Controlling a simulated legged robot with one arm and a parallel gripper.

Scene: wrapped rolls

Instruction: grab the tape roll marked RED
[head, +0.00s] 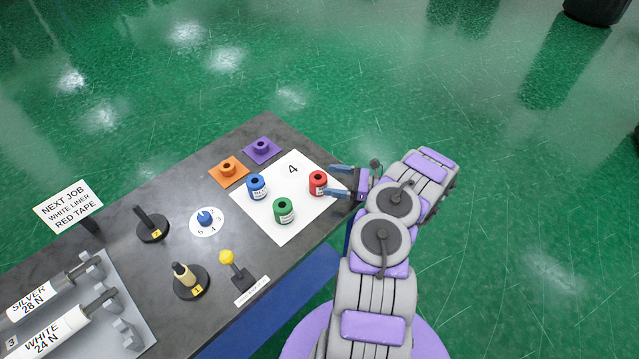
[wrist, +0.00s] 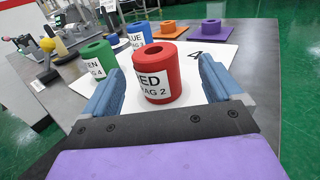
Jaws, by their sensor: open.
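The red tape roll (head: 318,183) stands upright on the white sheet marked 4 (head: 280,228), near its right edge. In the wrist view the red roll (wrist: 157,74) shows a label reading "ED" and "AG 2", its left part cut off by the curve. My gripper (head: 338,181) is open at the sheet's right edge. In the wrist view its blue fingers (wrist: 158,90) stand apart, left and right of the red roll. I cannot tell whether either finger touches it. The blue roll (head: 256,186) and green roll (head: 284,210) stand left of the red one.
Orange (head: 229,171) and purple (head: 262,149) holders sit behind the sheet. A dial (head: 206,221), a yellow-knobbed lever (head: 230,262), two black stands and a rack with silver and white rolls fill the left. A sign (head: 68,207) reads "NEXT JOB WHITE LINER RED TAPE".

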